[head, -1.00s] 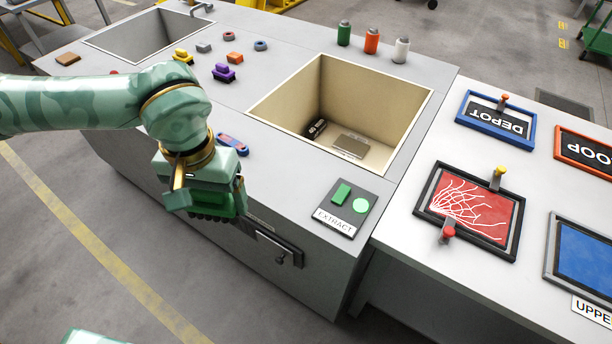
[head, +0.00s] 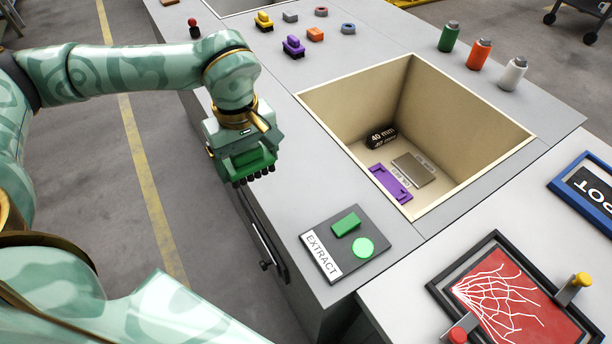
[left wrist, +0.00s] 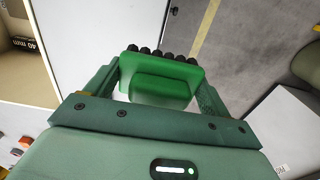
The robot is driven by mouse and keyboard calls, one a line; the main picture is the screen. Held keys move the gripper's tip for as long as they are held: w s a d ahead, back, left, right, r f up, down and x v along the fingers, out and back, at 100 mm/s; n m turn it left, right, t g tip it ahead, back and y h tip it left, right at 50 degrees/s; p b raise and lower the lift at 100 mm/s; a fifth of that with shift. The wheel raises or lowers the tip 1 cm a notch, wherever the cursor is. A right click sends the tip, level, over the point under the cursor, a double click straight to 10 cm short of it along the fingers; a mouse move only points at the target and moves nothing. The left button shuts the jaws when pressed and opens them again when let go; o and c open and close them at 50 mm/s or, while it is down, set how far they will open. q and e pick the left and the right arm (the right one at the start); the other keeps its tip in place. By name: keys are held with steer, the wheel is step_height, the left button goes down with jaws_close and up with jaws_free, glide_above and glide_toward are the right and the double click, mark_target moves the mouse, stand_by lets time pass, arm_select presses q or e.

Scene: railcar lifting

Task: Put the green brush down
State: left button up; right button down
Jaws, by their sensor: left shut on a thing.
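The green brush (head: 254,167) has a green block body and a row of dark bristles. My left gripper (head: 243,152) is shut on it and holds it by the counter's front edge, left of the bin. The bristles point down in the head view. In the left wrist view the brush (left wrist: 160,82) sits between the two fingers, with its bristles at the far side. I cannot tell how high it is above the counter. My right gripper is not in view.
The counter has a sunken bin (head: 455,85) holding a black 40 mm weight (head: 381,137), a grey plate (head: 413,169) and a purple piece (head: 390,184). An EXTRACT pad (head: 350,243) is nearer. Yellow (head: 264,20) and purple (head: 293,46) brushes stand behind. Bare counter lies between gripper and bin.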

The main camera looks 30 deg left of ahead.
arm_select(q)
steer(key=w+d+f+b, duration=0.2)
steer(key=w+d+f, duration=0.1)
steer(key=w, duration=0.3)
steer(key=b, duration=0.3)
glide_above(302, 178)
steer(key=f, duration=0.5)
steer(key=shift+s+a+f, duration=0.15)
steer(key=shift+s+a, duration=0.05)
steer(key=shift+s, duration=0.05)
steer(key=shift+w+d+f, duration=0.15)
steer(key=shift+w+f, duration=0.05)
steer(key=shift+f, duration=0.15)
step_height(302, 178, down, 4)
steer(key=shift+w+r+b, duration=0.1)
steer(key=shift+r+b, duration=0.15)
steer(key=shift+b, duration=0.7)
steer(key=shift+r, duration=0.2)
steer(key=shift+c, duration=0.3)
steer(key=shift+f, duration=0.15)
steer(key=o, duration=0.9)
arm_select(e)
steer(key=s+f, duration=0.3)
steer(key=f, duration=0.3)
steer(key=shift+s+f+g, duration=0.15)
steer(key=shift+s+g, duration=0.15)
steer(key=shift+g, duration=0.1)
